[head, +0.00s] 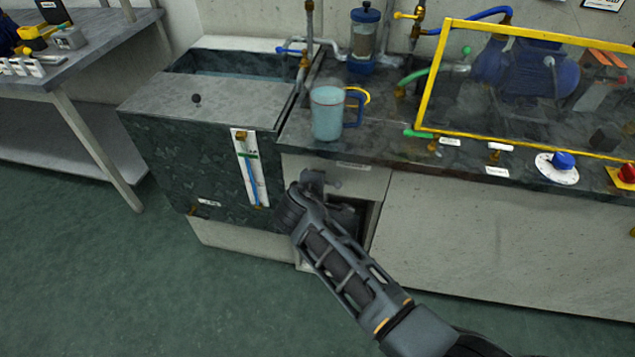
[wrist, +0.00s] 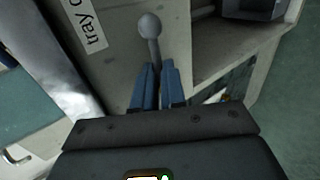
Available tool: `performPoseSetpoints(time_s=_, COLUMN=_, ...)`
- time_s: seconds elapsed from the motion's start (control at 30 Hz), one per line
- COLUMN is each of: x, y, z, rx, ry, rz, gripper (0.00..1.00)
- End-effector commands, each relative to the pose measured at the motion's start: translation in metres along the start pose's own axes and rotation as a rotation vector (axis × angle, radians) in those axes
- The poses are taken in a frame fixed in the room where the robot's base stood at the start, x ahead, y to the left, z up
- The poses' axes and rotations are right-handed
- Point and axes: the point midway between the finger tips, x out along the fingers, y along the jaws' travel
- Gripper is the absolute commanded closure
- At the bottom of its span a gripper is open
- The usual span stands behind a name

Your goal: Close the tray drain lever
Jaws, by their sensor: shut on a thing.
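The tray drain lever is a grey rod with a round ball knob (wrist: 150,26) in the wrist view. Its rod runs down from the knob to between my gripper's fingers (wrist: 160,75). My gripper is shut on the rod, with the knob sticking out beyond the fingertips. A white label (wrist: 95,30) reading "tray", its remaining letters cut off, is left of the lever. In the head view my gripper (head: 312,187) is at the pale cabinet front (head: 372,180), below the counter edge. My arm hides part of this spot, and the lever's mount cannot be made out.
An open recess (head: 362,212) lies just right of and below my gripper. The dark tank (head: 225,160) with a sight gauge stands at the left. A blue-handled jug (head: 327,113) stands on the counter above. The yellow-framed guard (head: 520,95) is at the right.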

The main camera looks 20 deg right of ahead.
Motion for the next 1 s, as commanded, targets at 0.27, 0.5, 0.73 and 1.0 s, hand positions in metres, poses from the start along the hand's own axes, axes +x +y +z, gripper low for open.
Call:
performPoseSetpoints(time_s=0.27, x=0.000, y=0.000, z=0.000, rx=-0.001, ry=0.001, rz=0.001, gripper=0.74)
performPoseSetpoints(time_s=0.5, x=0.000, y=0.000, z=0.000, rx=-0.001, ry=0.001, rz=0.000, gripper=0.64)
performPoseSetpoints(time_s=0.73, x=-0.009, y=0.000, z=0.000, rx=-0.001, ry=0.001, rz=0.000, gripper=0.64)
performPoseSetpoints(time_s=1.0, x=-0.053, y=0.000, z=-0.001, rx=-0.001, ry=0.003, rz=0.001, gripper=0.64)
